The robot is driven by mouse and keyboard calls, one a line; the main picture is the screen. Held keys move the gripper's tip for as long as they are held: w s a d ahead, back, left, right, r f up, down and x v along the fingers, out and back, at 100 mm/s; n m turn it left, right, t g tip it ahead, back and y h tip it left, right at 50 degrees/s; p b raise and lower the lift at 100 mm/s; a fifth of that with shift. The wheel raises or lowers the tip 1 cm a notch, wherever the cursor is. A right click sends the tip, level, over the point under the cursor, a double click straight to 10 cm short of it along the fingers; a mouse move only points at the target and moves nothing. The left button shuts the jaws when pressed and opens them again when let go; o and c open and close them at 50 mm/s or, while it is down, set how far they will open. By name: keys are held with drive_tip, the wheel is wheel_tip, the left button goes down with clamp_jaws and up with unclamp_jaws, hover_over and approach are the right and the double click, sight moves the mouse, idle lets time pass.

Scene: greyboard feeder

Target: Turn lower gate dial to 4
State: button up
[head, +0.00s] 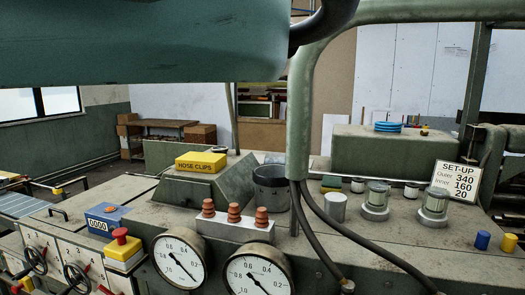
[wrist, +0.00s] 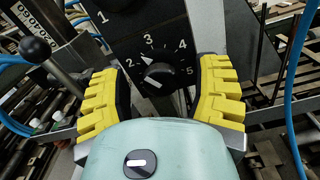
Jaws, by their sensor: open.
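In the wrist view, a black dial knob (wrist: 160,75) sits on a dark plate (wrist: 150,22) with white numbers 2, 3, 4 and 5 around it. A small white pointer mark lies at the knob's upper left, on the side of 2 and 3; its exact reading is hard to tell. My gripper (wrist: 159,72) is open, with one yellow ribbed finger on each side of the knob and a gap to it on both sides. Part of another black knob shows above, cut by the top edge, with a 1 beside it. The dial and gripper are not seen in the head view.
In the wrist view, a black ball-ended lever (wrist: 36,48) stands left of my gripper and a blue hose (wrist: 293,85) hangs at right. In the head view, the machine top holds gauges (head: 180,258), a red stop button (head: 120,235) and a set-up sign (head: 457,182).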

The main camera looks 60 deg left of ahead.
drive_tip(key=shift+o, duration=0.2)
drive_tip(key=shift+d, duration=0.1)
clamp_jaws()
drive_tip(key=shift+f, duration=0.15)
idle(0.3)
